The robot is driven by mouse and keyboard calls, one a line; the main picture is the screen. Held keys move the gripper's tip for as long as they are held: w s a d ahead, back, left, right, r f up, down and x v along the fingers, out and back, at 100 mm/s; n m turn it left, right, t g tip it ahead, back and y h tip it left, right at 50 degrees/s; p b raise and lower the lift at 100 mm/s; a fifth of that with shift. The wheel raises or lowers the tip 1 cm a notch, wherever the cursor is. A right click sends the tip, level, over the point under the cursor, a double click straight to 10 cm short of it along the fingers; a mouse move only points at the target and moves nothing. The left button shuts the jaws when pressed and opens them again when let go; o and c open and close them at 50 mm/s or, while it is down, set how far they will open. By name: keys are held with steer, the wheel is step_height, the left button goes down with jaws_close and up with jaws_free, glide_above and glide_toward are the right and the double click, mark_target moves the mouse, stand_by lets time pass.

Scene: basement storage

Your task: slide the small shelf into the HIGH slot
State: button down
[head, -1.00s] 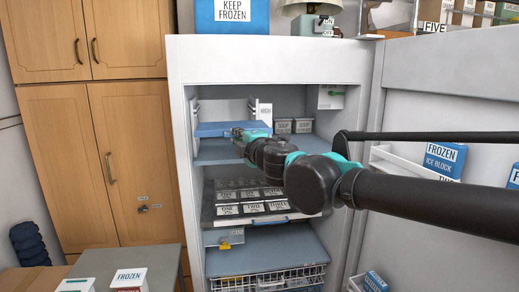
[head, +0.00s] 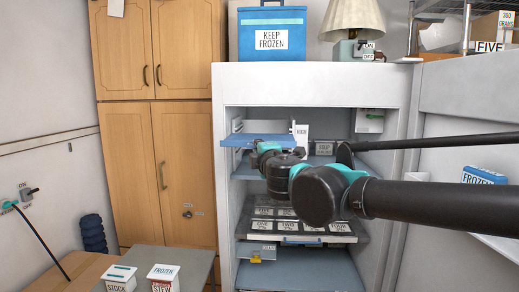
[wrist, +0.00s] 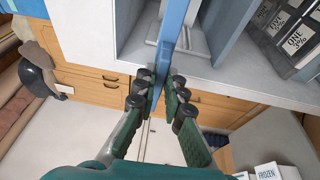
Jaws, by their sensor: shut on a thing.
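The small shelf (head: 255,141) is a flat blue board, about level, at the upper left opening of the white freezer. Its left end overlaps the freezer's left front post in the head view. My gripper (head: 266,148) is shut on its front edge; in the wrist view the fingers (wrist: 164,88) lie on both sides of the blue shelf (wrist: 171,35). The white HIGH label (head: 301,136) stands just right of the shelf. A pale slotted rail (head: 237,126) shows at the left wall. The shelf's rear edge and its contact with the rails cannot be seen.
The open freezer door (head: 465,120) is at right, and a table with boxes (head: 163,276) is at lower left.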

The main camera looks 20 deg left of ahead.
mark_target(262, 135)
steer(key=shift+w+a, duration=0.25)
steer(key=shift+w, duration=0.7)
steer(key=shift+w+a, duration=0.2)
steer(key=shift+w, duration=0.7)
steer(key=shift+w+a, duration=0.25)
steer(key=shift+w, duration=0.7)
steer(key=shift+w+a, duration=0.5)
steer(key=shift+w, duration=1.5)
steer(key=shift+w+a, duration=0.45)
steer(key=shift+w, duration=1.5)
steer(key=shift+w+a, duration=0.5)
steer(key=shift+w, duration=1.5)
